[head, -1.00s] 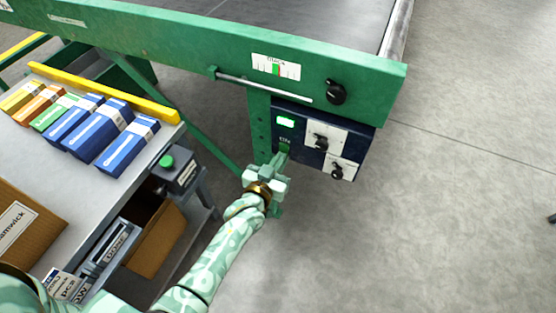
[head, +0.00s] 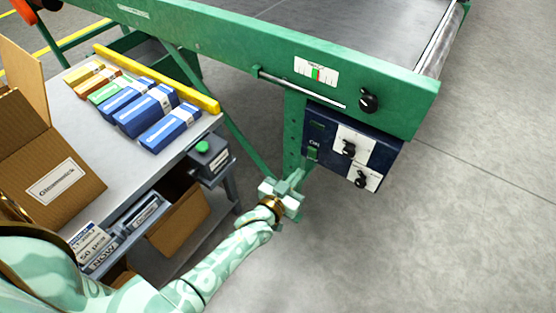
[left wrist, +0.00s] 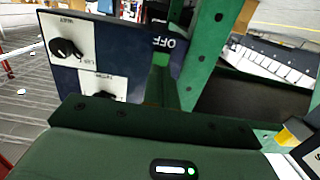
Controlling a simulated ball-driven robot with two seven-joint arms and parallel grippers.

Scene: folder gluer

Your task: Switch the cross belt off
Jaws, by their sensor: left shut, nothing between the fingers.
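A dark blue control box (head: 384,155) hangs under the green belt frame (head: 215,45). Its small display window (head: 317,125) at the upper left is dark. Below it are white lettering and a green switch part (head: 312,153). Two black knobs on white plates, an upper one (head: 349,149) and a lower one (head: 361,179), sit to the right. My left gripper (head: 300,177) is shut and empty, just below the switch part; I cannot tell whether it touches. In the left wrist view the box (left wrist: 120,50) shows "OFF" lettering (left wrist: 168,42). My right gripper is not in view.
A further black knob (head: 368,103) and a gauge (head: 316,72) are on the belt frame. A green leg (head: 293,130) stands beside the box. A table (head: 90,160) with several cartons (head: 170,128) and a green button box (head: 205,158) is at left. Floor at right is clear.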

